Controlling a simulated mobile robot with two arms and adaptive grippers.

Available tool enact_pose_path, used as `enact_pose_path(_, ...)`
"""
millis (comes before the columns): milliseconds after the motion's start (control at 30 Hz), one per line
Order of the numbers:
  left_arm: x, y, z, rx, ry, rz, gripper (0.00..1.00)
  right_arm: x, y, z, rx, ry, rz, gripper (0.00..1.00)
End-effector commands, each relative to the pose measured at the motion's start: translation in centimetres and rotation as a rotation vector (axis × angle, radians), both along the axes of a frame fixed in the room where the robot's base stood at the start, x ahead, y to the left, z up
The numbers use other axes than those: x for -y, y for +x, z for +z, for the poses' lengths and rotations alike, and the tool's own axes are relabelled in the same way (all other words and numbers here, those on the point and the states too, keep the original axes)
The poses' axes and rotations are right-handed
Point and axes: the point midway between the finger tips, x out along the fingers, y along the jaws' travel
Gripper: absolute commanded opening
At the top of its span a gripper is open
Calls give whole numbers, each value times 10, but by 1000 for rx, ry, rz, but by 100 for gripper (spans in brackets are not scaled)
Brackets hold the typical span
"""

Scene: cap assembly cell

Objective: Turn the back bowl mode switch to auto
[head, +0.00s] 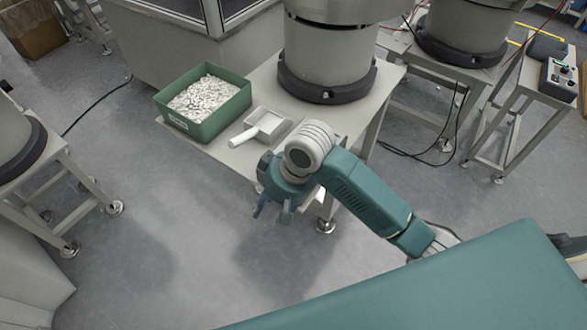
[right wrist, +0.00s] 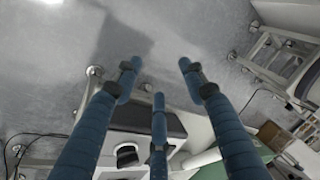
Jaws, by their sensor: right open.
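A control box (head: 558,78) with small knobs on its light panel stands on a narrow stand at the upper right of the head view. It is too small there to tell which knob is the mode switch or how it is set. My right gripper (head: 272,212) hangs over the floor in front of the middle table, far from the box. Its three blue fingers are spread and empty in the right wrist view (right wrist: 158,78). The control box cannot be made out in the right wrist view. My left gripper is not in view.
A large bowl feeder (head: 328,60) stands on the middle table, with a green bin (head: 205,128) of white parts and a scoop (head: 262,128). Another feeder (head: 462,30) stands at the upper right. A dark box (head: 547,46) sits behind the control box. Cables lie on the floor.

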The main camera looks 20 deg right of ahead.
Motion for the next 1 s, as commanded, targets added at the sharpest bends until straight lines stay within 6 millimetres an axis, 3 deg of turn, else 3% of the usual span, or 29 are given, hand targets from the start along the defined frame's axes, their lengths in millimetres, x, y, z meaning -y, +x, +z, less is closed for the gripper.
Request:
enact_pose_path(33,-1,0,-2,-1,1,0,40,3,12,14,-6,-18,-2,42)
enact_pose_path(167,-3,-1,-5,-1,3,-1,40,14,29,50,-60,-79,-30,42)
enact_pose_path(400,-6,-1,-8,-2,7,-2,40,59,55,123,-150,-224,-173,42)
enact_pose_path(533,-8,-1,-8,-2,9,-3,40,74,61,146,-177,-262,-241,42)
enact_pose_path(633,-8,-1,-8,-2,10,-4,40,79,62,152,-188,-272,-262,42)
enact_pose_path(733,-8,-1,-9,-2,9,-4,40,80,62,145,-192,-274,-267,42)
enact_pose_path(1000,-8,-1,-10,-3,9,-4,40,80,61,97,-192,-274,-266,42)
